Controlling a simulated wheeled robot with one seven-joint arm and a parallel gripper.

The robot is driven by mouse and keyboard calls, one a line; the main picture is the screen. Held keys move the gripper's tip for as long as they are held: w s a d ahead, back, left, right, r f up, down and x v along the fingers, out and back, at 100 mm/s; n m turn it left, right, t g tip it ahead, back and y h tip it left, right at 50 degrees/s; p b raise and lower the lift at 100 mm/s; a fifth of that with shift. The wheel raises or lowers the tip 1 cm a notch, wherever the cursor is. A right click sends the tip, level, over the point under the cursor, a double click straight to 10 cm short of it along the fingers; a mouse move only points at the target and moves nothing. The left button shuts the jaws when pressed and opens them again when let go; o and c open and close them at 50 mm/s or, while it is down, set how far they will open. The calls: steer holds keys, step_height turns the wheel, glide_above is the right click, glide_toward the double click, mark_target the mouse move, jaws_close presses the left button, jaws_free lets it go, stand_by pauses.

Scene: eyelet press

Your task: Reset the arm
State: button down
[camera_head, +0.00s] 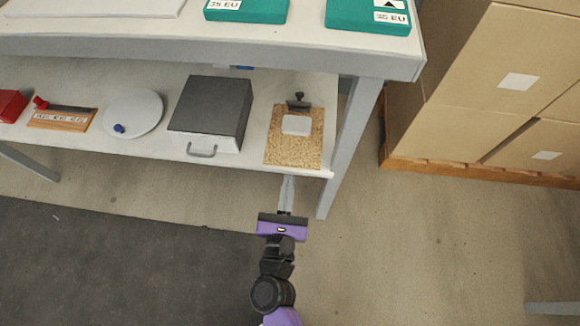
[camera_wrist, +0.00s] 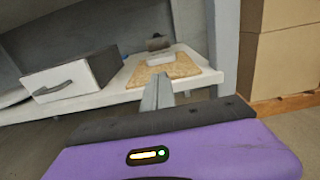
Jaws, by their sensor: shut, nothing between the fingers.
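My gripper (camera_head: 286,194) has its two grey fingers together with nothing between them. In the head view it is in front of the lower shelf's right end, over the floor. Its fingers point toward the cork board (camera_head: 293,159), which lies on the shelf. In the wrist view the closed fingers (camera_wrist: 158,92) stand in front of the shelf's edge, and the purple gripper body fills the bottom.
A white block (camera_head: 296,125) and a small dark clamp-like piece (camera_head: 298,104) sit on the cork board. A grey box with a handle (camera_head: 212,112) stands left of it. The table leg (camera_head: 350,145) is close on the right. Cardboard boxes (camera_head: 480,90) stand farther right. Floor is clear in front.

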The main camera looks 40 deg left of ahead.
steer(key=shift+s+d, duration=0.35)
steer(key=shift+s, duration=0.3)
step_height(320, 180, up, 5)
steer(key=s+n+y, duration=0.1)
steer(key=n+y, duration=0.1)
steer(key=n, duration=0.8)
steer(key=s+d+r+n+t+h, duration=0.1)
steer(key=d+r+n, duration=0.1)
steer(key=d+n, duration=0.45)
steer(key=s+d+r+n+h, duration=0.1)
steer(key=s+d+r+n, duration=0.15)
steer(key=d+n, duration=0.35)
steer(key=s+d+r+n+h, duration=0.25)
steer(key=s+d, duration=0.25)
steer(key=d, duration=0.4)
steer(key=s+d+r+n+g+h, duration=0.15)
steer(key=s+d+h, duration=0.25)
steer(key=d, duration=0.5)
steer(key=s+d+r+n+h, duration=0.25)
steer(key=s+d, duration=0.25)
steer(key=d, duration=0.3)
step_height(320, 180, up, 27)
steer(key=p, duration=2.7)
steer(key=shift+f+n+h, duration=0.2)
steer(key=shift+n+h, duration=0.1)
